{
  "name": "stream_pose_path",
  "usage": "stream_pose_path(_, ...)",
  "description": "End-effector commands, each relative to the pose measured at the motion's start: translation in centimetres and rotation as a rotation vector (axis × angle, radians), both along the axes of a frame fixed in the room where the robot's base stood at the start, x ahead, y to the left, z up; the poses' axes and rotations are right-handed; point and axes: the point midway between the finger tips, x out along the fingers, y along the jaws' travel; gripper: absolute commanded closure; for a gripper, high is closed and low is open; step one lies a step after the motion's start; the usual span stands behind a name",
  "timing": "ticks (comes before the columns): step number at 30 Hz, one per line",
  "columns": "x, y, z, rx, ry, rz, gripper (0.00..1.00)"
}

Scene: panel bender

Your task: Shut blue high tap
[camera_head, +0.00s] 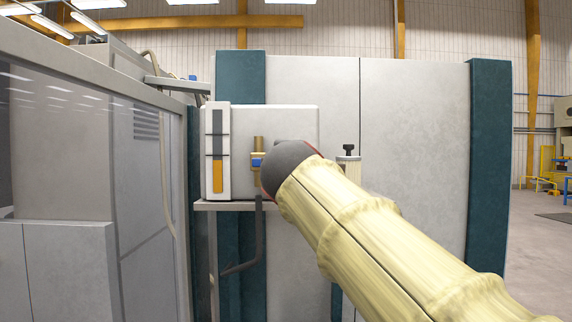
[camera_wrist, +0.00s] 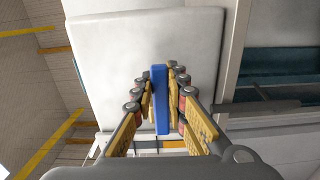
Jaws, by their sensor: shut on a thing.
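The blue tap handle (camera_wrist: 161,112) is a long flat lever, seen in the wrist view standing upright in the picture between my fingers. My gripper (camera_wrist: 161,76) is shut on it, with a finger on each side. In the head view a small part of the blue tap (camera_head: 257,162) shows on a brass pipe (camera_head: 258,144), at the front of a light grey box. There my own dark wrist hides my fingers and most of the handle.
A level gauge (camera_head: 218,150) with an orange column stands left of the tap. A black knob (camera_head: 348,149) on a pale fitting is to the right, close to my wrist. A grey machine wall (camera_head: 160,150) borders the left side.

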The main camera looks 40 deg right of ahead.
Motion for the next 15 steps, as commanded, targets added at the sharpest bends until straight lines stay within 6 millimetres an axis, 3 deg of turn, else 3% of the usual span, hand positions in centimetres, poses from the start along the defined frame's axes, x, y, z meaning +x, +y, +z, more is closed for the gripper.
stream_pose_path(1, 0.1, -0.04, -0.33, 0.006, 0.003, -0.001, 1.0)
stream_pose_path(2, 0.11, -0.04, -0.34, 0.006, 0.003, -0.001, 0.85)
stream_pose_path(3, 0.11, -0.04, -0.34, 0.005, 0.004, -0.001, 0.83)
stream_pose_path(12, 0.07, -0.03, -0.22, 0.002, 0.003, -0.001, 0.67)
stream_pose_path(15, 0.06, -0.02, -0.18, 0.002, 0.002, 0.0, 0.67)
